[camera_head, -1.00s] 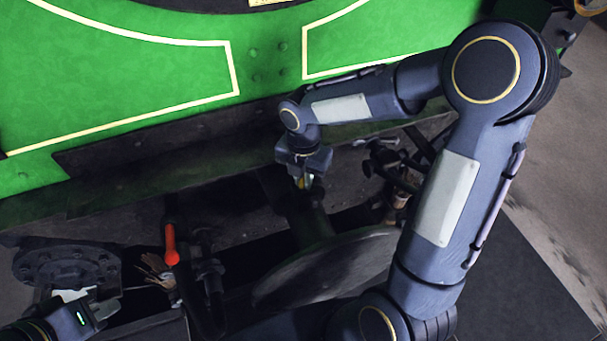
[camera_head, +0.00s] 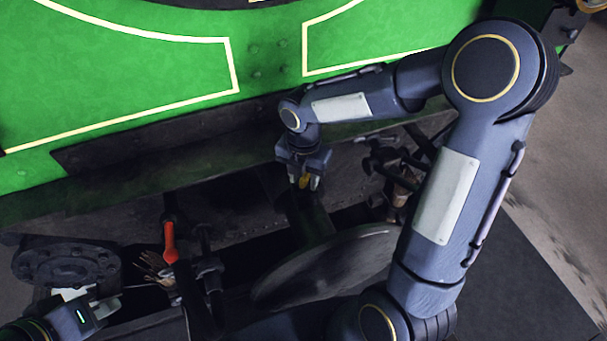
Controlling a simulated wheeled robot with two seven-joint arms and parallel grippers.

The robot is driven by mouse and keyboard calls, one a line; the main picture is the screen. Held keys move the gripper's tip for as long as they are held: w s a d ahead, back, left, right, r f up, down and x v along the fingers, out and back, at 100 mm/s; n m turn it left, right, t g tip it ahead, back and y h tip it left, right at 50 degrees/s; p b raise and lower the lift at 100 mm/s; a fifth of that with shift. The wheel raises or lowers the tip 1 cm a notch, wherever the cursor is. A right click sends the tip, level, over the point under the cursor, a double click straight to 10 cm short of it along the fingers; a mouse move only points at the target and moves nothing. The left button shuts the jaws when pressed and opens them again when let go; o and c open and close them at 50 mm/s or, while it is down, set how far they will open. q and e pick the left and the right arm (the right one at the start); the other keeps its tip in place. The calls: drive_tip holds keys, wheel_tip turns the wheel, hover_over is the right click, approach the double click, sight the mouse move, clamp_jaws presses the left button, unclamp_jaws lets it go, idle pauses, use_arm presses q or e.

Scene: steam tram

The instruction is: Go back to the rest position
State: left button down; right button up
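My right gripper (camera_head: 304,184) points down in front of the dark underframe, below the green side panel. My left gripper (camera_head: 108,302) is at the lower left, beside the round bolted flange. Its fingers look apart with nothing clear between them. Part of its arm is cut off by the picture's edge.
A green panel (camera_head: 120,75) with cream lines fills the top. A round buffer disc (camera_head: 325,268) sticks out below my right gripper. A red handle (camera_head: 169,243) and a dark bolted flange (camera_head: 67,264) are at the left. Bare floor (camera_head: 545,235) lies at the right.

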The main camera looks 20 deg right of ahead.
wheel_tip(320, 180, up, 8)
drive_tip(key=shift+f, duration=0.15)
drive_tip(key=shift+s, duration=0.15)
drive_tip(key=s+r+m+t+y, duration=0.1)
drive_tip(key=s+m, duration=0.4)
drive_tip(key=m, duration=0.3)
drive_tip(key=s+d+r+m+t+y, duration=0.1)
drive_tip(key=s+m+t, duration=0.1)
drive_tip(key=s+m, duration=0.4)
drive_tip(key=s+r+m+t+y, duration=0.1)
drive_tip(key=s+m, duration=0.4)
drive_tip(key=m, duration=0.6)
drive_tip(key=shift+s+d+r+m+t+y, duration=0.2)
drive_tip(key=shift+d+m+t+y, duration=0.1)
drive_tip(key=shift+t, duration=0.2)
drive_tip(key=m, duration=0.1)
drive_tip(key=s+m, duration=0.1)
drive_tip(key=shift+a+f+m+t, duration=0.25)
drive_tip(key=shift+a+m+t, duration=0.05)
drive_tip(key=shift+r, duration=0.15)
